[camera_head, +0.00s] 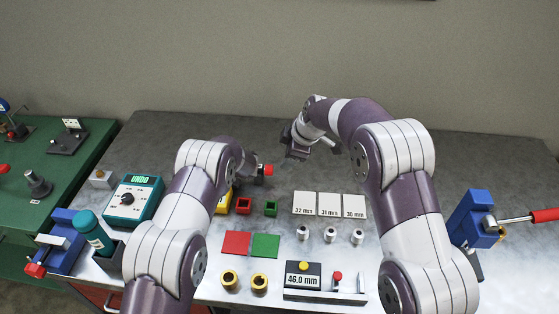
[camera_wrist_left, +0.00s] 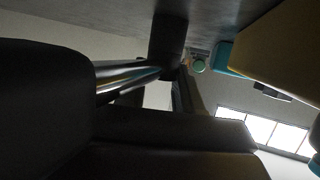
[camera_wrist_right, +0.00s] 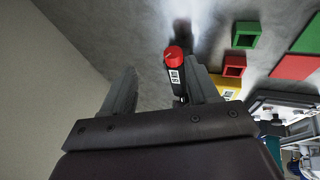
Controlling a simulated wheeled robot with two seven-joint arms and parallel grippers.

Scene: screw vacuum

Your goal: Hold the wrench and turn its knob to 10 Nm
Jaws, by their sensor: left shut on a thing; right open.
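The wrench shows its red knob (camera_head: 268,169) in the head view, just right of my left forearm; most of its body is hidden there. In the right wrist view the red knob (camera_wrist_right: 173,57) faces me, with a small white scale label below it, too small to read. My left gripper is shut on the wrench; in the left wrist view a shiny metal shaft (camera_wrist_left: 128,76) lies by its dark fingers. My right gripper (camera_head: 298,150) is open and empty behind and right of the knob. In the right wrist view the knob shows beyond the gap between its fingertips (camera_wrist_right: 166,82), apart from them.
On the table stand red (camera_head: 243,206) and green (camera_head: 270,208) square bins, three white size cards (camera_head: 330,205), metal sockets (camera_head: 330,235) and a 46.0 mm gauge (camera_head: 303,281). The back table is clear.

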